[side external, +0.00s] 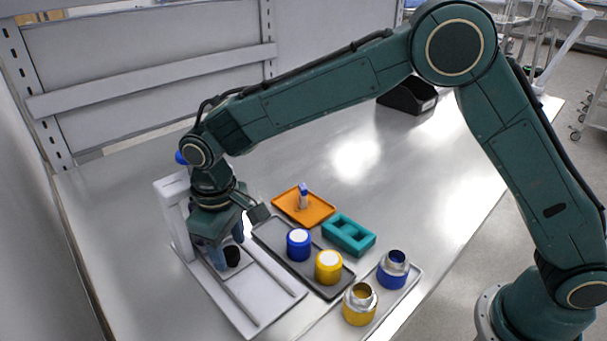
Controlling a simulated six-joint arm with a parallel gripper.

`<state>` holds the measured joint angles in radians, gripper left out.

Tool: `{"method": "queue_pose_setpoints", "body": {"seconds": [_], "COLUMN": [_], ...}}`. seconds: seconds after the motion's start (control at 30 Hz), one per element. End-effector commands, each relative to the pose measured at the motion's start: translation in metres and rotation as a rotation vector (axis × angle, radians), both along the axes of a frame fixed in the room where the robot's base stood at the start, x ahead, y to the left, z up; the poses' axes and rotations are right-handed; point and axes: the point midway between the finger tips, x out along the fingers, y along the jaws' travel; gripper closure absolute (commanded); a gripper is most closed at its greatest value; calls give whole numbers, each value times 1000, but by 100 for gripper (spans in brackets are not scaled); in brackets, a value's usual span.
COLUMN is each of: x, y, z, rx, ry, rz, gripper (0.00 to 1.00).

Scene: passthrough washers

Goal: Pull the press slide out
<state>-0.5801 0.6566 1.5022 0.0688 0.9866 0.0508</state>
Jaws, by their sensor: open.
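The press (171,192) is a pale grey frame at the left of the bench, with an upright and a flat base. Its base (243,318) has long raised rails reaching toward the front right. My gripper (220,258) points down over the rear of the base, between the rails, and is open. A black round part (232,257), possibly the slide's knob, shows right at the fingers; I cannot tell whether they touch it. The slide itself is mostly hidden behind my gripper and wrist. A blue part (181,157) shows at the press's top behind my wrist.
A dark tray (272,238) right of the press holds a blue and a yellow white-topped cylinder. Beyond are an orange tray (318,212) and a teal block (348,236). Blue (393,270) and yellow (360,304) metal-necked parts stand front right.

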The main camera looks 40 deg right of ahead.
Motion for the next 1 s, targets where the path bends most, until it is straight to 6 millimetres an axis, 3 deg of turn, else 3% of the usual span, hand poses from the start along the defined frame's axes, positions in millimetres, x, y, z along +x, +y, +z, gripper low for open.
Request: {"method": "queue_pose_setpoints", "body": {"seconds": [0.47, 0.73, 1.0], "x": [0, 0, -5], "y": [-1, -1, 0], "z": [-12, -11, -11], "rx": [0, 0, 0], "ry": [-1, -1, 0], "rz": [-1, -1, -1], "gripper": [50, 99, 100]}}
